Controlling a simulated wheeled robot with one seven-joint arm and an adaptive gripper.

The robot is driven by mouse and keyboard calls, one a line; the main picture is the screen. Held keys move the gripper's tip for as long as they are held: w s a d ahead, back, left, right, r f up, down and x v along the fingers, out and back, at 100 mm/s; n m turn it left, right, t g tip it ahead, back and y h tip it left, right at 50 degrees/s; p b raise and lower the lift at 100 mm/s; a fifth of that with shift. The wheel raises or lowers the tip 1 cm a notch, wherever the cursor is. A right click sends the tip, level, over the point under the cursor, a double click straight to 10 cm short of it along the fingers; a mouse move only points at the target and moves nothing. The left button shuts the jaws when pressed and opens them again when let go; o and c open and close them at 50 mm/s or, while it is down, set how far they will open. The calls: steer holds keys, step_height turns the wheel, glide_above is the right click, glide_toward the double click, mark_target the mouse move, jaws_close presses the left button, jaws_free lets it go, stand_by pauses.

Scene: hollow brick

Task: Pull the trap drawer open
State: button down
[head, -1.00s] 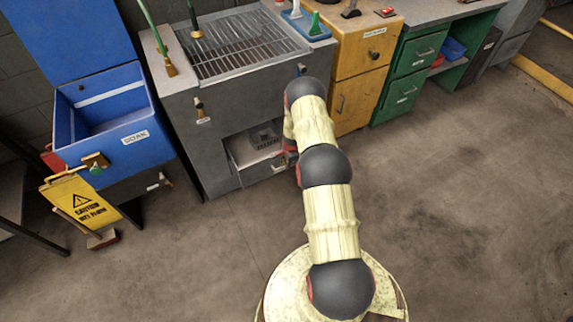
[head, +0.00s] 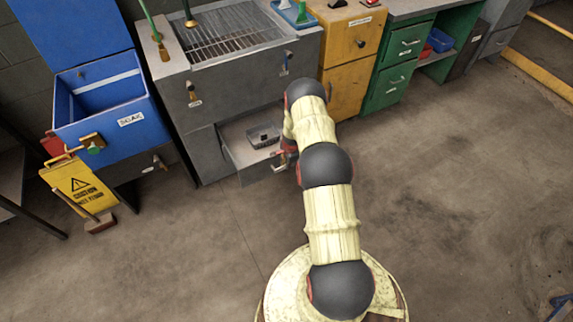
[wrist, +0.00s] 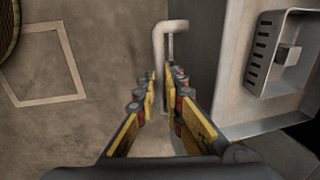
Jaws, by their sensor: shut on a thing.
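The trap drawer (head: 251,172) is a grey drawer low in the grey sink cabinet, pulled partly out in the head view. A small dark slotted basket (head: 264,136) sits inside it; the basket also shows at the right of the wrist view (wrist: 284,55). The drawer's pale bar handle (wrist: 171,26) stands at the top middle of the wrist view. My gripper (wrist: 163,75) is shut on this handle, its yellow-sided fingers on either side of it. In the head view my arm partly hides the gripper at the drawer's front.
A blue soak bin (head: 110,110) and a yellow caution sign (head: 78,188) stand at the left. The floor (head: 440,200) before the cabinets is clear.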

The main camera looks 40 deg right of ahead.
steer(key=c, duration=2)
jaws_free()
steer(key=shift+o, duration=0.6)
step_height(320, 180, up, 12)
steer(key=s, duration=0.2)
steer(key=shift+s+a+f, duration=0.15)
steer(key=shift+a, duration=0.1)
